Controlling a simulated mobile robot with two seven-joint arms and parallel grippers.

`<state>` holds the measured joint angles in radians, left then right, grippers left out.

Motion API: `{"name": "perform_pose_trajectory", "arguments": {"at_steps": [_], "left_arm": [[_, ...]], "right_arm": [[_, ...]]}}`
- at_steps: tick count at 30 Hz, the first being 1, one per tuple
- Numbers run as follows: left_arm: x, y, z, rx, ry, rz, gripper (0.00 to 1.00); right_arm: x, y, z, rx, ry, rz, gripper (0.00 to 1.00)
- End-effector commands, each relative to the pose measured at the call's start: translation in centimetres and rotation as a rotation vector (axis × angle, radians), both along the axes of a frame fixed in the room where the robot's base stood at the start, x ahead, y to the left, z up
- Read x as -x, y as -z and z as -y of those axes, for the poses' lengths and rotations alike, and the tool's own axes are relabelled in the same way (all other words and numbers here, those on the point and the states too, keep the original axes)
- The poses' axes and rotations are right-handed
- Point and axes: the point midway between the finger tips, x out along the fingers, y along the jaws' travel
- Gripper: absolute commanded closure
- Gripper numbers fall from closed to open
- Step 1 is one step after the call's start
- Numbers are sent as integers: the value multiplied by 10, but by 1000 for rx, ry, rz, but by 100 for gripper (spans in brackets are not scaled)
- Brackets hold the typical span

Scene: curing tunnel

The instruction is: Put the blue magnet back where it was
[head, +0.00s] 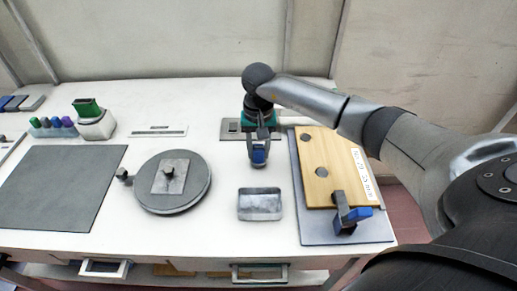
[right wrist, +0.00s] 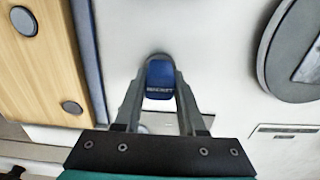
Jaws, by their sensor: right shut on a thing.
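The blue magnet (right wrist: 160,82) is between the fingertips of my right gripper (right wrist: 158,88), with small, hard-to-read lettering on its face. In the head view the blue magnet (head: 259,155) shows at the lower end of my right gripper (head: 258,142), which is shut on it. They are above the white table, behind the small grey metal tray (head: 260,214) and left of the wooden board (head: 320,185). Whether the magnet touches the table I cannot tell. My left gripper is not in view.
The board has two grey round spots and a white label, and lies on a grey plate (head: 313,232). A blue-and-dark clamp (head: 350,214) sits on its front edge. A round grey plate (head: 190,197) and a grey mat (head: 60,185) are left. A flat grey piece (head: 231,130) lies behind.

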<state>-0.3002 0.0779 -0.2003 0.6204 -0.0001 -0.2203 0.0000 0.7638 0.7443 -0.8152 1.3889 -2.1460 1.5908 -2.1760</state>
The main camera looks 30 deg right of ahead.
Motion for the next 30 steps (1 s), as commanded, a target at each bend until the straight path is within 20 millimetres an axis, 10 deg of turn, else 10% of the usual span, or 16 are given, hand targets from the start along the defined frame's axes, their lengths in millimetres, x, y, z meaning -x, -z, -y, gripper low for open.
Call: {"name": "perform_pose_trajectory", "arguments": {"at_steps": [4,5,12,23,30], "left_arm": [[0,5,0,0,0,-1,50],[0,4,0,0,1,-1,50],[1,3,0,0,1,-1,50],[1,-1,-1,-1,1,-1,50],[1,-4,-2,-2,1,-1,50]], "right_arm": [[0,4,0,1,0,1,100],[0,3,0,1,0,-1,57],[0,3,0,0,0,0,31],[0,-2,0,-1,0,-1,31],[-1,-48,1,2,0,6,31]]}}
